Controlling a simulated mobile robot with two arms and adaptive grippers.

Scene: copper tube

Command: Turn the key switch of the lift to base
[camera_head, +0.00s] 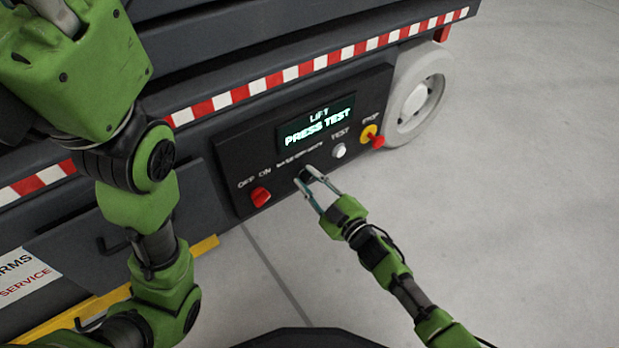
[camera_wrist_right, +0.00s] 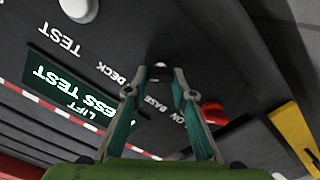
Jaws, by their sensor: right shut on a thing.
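The lift's dark control panel (camera_head: 262,160) carries the key switch (camera_head: 306,177), a small black part low between the red switch and the white button. My right gripper (camera_head: 304,174) has its two fingertips on either side of it. In the right wrist view the fingertips of the right gripper (camera_wrist_right: 159,75) close on the key switch (camera_wrist_right: 160,68), between the DECK and BASE labels. The fingers hide much of it, so I cannot tell which way it points.
The lit display (camera_head: 316,121) reads "LIFT PRESS TEST". A red switch (camera_head: 261,196) labelled OFF ON, a white TEST button (camera_head: 338,151) and a red-and-yellow stop control (camera_head: 371,135) flank the key switch. A wheel (camera_head: 418,93) stands right of the panel. Floor to the right is clear.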

